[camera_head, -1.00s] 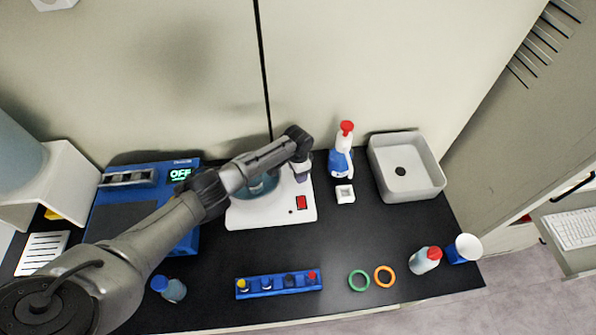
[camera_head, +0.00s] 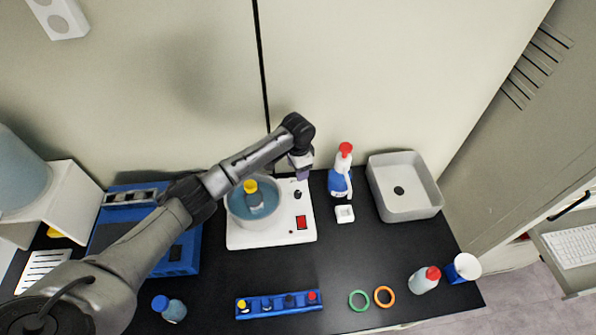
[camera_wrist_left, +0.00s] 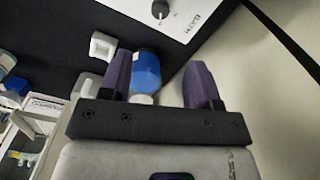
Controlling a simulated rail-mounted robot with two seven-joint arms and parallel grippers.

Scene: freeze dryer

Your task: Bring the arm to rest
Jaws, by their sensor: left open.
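My left arm reaches in from the left in the head view. Its left gripper (camera_head: 303,172) hangs above the back right of the white heating unit (camera_head: 272,238), between its bowl (camera_head: 238,209) and the blue spray bottle (camera_head: 340,184). In the left wrist view the purple fingers (camera_wrist_left: 158,88) are spread apart. The blue body of a bottle (camera_wrist_left: 146,70) shows beyond them, and nothing appears gripped. A yellow-capped vessel (camera_head: 251,187) stands in the blue liquid of the bowl. My right gripper is not in view.
A blue rack (camera_head: 279,305) with several small coloured items, green (camera_head: 359,300) and orange (camera_head: 385,297) rings, and a red-capped bottle (camera_head: 425,280) line the front. A grey basin (camera_head: 404,188) stands at back right. The blue device (camera_head: 180,258) is beneath my arm.

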